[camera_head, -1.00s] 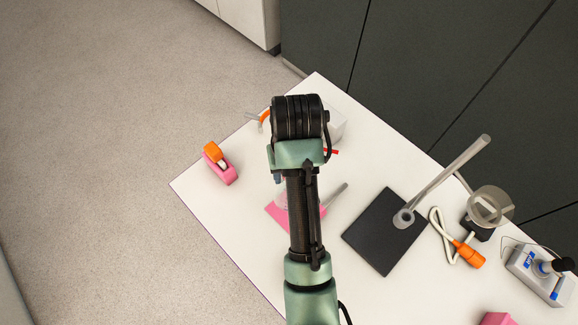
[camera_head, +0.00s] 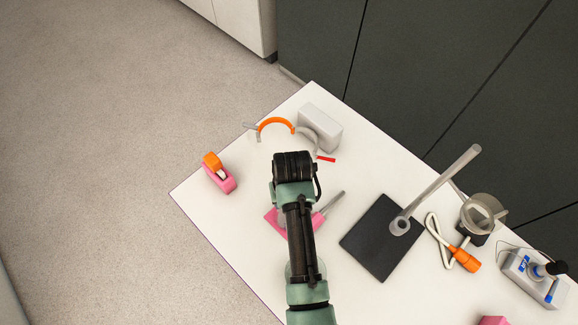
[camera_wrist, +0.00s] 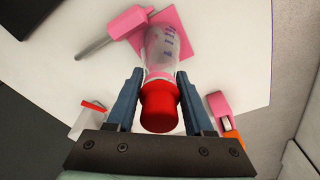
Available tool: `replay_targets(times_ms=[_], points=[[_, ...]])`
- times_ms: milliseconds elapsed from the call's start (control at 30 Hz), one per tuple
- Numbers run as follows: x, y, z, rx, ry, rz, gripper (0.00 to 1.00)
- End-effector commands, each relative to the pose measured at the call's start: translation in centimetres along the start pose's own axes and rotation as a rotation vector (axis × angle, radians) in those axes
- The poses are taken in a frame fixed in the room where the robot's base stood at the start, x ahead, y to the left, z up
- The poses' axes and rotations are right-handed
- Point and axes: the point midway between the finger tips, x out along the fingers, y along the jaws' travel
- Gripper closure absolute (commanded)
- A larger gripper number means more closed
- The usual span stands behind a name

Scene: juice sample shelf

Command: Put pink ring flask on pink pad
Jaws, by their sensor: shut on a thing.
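My gripper (camera_wrist: 160,98) is shut on the pink ring flask (camera_wrist: 162,45), with a finger on each side below its red cap. The flask has a clear body with purple marks and a pink ring at the neck. Its body overlaps the pink pad (camera_wrist: 198,30) in the wrist view; I cannot tell whether its base touches the pad. In the head view my arm hides the gripper and most of the flask. The pink pad (camera_head: 273,220) shows beside the arm there.
A pink tool with a grey rod (camera_head: 333,203) lies at the pad's edge. A pink and orange tape dispenser (camera_head: 220,175) stands left.

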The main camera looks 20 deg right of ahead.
Motion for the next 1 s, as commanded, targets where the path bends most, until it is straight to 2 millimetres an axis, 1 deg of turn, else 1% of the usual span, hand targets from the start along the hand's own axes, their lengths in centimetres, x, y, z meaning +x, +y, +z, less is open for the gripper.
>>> replay_targets(times_ms=[200,333,367,500,533,800,933,1000], points=[[-0.1,0.0,-0.1,0.0,0.002,0.0,1.0],[0.3,0.0,0.0,0.0,0.002,0.0,1.0],[0.3,0.0,0.0,0.0,0.0,0.0,0.44],[0.2,0.0,0.0,0.0,0.0,0.0,0.19],[0.2,0.0,0.0,0.0,0.0,0.0,0.18],[0.1,0.0,0.0,0.0,0.0,0.0,0.18],[-0.5,0.0,-0.1,0.0,0.002,0.0,0.18],[-1.4,0.0,-0.1,0.0,0.004,0.0,0.18]])
